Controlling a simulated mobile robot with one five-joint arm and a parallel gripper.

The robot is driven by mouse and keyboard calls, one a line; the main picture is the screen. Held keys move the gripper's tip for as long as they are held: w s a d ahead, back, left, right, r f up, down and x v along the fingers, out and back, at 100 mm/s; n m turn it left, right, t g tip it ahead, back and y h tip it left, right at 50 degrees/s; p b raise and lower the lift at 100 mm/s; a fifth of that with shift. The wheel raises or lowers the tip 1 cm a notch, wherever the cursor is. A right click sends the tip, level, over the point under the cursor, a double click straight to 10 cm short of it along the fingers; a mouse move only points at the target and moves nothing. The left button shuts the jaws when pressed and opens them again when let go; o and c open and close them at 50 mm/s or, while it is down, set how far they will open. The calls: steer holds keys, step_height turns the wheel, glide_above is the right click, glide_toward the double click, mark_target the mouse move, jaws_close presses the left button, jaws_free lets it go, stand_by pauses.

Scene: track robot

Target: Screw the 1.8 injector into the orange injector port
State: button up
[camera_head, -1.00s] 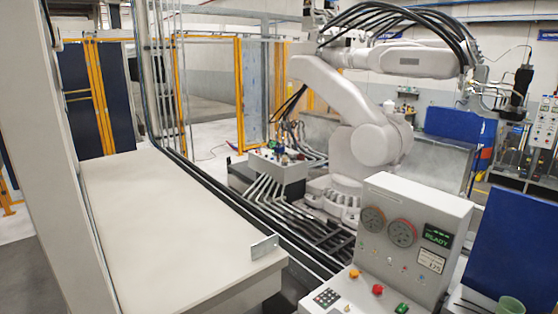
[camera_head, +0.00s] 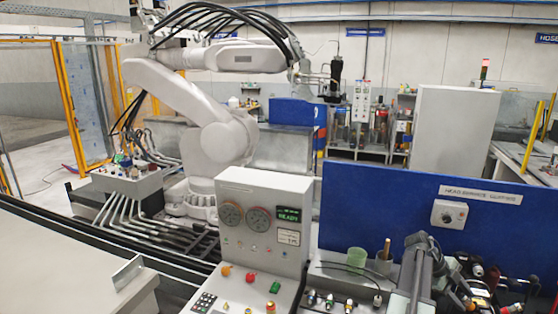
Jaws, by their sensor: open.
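I cannot pick out the 1.8 injector for sure. Several small fittings with metal and coloured parts (camera_head: 330,301) stand on the bench in front of the blue panel, too small to read. I cannot identify the orange injector port. A grey box with coloured fittings on top (camera_head: 128,180) stands at the left beside the white robot arm, with grey pipes running from it. A grey jointed arm part rises at the lower right, probably mine. I see no gripper fingers, and its lower end is cut off by the frame.
A console (camera_head: 262,240) with gauges, a lit display and coloured buttons stands front centre. The blue panel (camera_head: 385,210) stands behind the bench, with a green cup (camera_head: 356,258) before it. Dark items crowd the right corner. A pale surface (camera_head: 60,270) is at left.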

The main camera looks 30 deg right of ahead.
steer(key=shift+n, duration=1.1)
steer(key=n, duration=1.2)
steer(key=n, duration=0.6)
steer(key=shift+n, duration=0.3)
steer(key=n, duration=0.5)
